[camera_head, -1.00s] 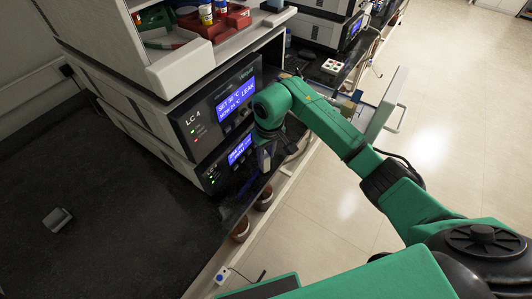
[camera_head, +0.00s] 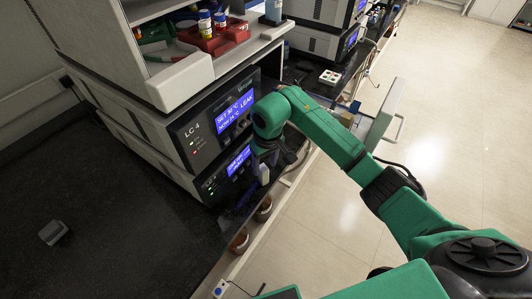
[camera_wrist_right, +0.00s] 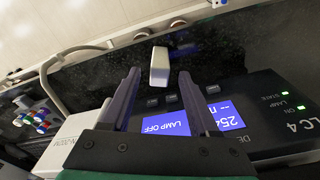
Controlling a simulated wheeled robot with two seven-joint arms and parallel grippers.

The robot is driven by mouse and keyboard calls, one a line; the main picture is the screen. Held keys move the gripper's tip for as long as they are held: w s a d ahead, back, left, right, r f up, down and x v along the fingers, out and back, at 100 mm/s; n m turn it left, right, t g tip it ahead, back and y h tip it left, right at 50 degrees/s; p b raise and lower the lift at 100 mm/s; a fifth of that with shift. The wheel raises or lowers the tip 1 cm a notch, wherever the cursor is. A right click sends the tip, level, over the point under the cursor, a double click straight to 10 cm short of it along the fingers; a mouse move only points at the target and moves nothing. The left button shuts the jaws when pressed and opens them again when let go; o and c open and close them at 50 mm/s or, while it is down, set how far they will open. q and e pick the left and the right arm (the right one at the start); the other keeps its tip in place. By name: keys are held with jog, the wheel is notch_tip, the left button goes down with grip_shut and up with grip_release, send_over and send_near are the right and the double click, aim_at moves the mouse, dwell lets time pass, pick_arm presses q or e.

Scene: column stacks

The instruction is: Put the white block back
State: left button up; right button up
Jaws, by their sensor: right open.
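The white block (camera_wrist_right: 159,66) shows in the right wrist view, lying on the dark counter in front of the LC 4 instrument. My right gripper (camera_wrist_right: 160,78) is open, with its two dark fingers reaching toward the block, one on each side of its line. Nothing is seen gripped, and I cannot tell how far the tips are from the block. In the head view my right gripper (camera_head: 263,176) hangs by the instrument's front, near the counter edge. A pale patch there may be the block or a finger. My left gripper is not in view.
The LC 4 instrument (camera_head: 205,150) with lit blue displays stands close to the gripper. Brown bottles (camera_head: 239,243) sit below the counter edge. A small grey block (camera_head: 54,232) lies on the open black counter (camera_head: 110,255) at left. A red tray (camera_head: 215,38) is on top.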

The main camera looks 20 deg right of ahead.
notch_tip(320, 180, up, 10)
jog(key=s+b, duration=0.1)
jog(key=b, duration=0.1)
jog(key=shift+d+r, duration=0.15)
jog(key=shift+r, duration=0.05)
